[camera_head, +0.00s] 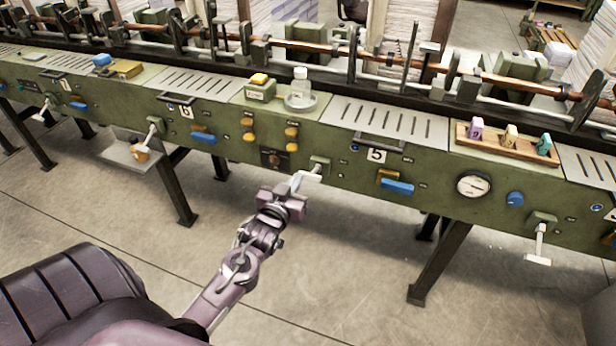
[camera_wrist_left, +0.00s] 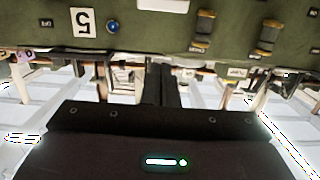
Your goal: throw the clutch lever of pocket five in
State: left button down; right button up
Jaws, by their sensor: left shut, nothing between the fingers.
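The clutch lever (camera_head: 311,175) left of the "5" plate (camera_head: 377,155) has a pale handle that sticks out from the green machine front. My left gripper (camera_head: 296,184) is shut and empty, its tips right at the handle's near end. Whether they touch it I cannot tell. In the left wrist view the dark fingers (camera_wrist_left: 162,85) are together, and a pale piece (camera_wrist_left: 164,4), seemingly the handle, shows at the top edge beyond them. The "5" plate (camera_wrist_left: 82,22) appears upside down there. My right gripper is out of view.
A blue handle (camera_head: 397,187) sits under the "5" plate, and yellow knobs (camera_head: 292,138) are left of the lever. Other levers are at pocket six (camera_head: 152,130) and the far right (camera_head: 539,245). The floor in front is clear.

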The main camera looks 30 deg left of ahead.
pick_arm(q)
jog(key=p, duration=0.1)
send_over(307, 175)
jog(key=shift+w+d+f, duration=0.2)
jog(key=shift+w+f, duration=0.1)
jog(key=shift+f, duration=0.1)
jog(key=shift+s+d+f+p, duration=0.1)
jog(key=shift+s+f+p, duration=0.15)
jog(key=shift+f, duration=0.35)
jog(key=shift+s+d+f+p, duration=0.1)
jog(key=shift+s+f+p, duration=0.1)
jog(key=shift+f, duration=0.4)
jog(key=shift+s+f, duration=0.4)
jog(key=shift+f, duration=0.3)
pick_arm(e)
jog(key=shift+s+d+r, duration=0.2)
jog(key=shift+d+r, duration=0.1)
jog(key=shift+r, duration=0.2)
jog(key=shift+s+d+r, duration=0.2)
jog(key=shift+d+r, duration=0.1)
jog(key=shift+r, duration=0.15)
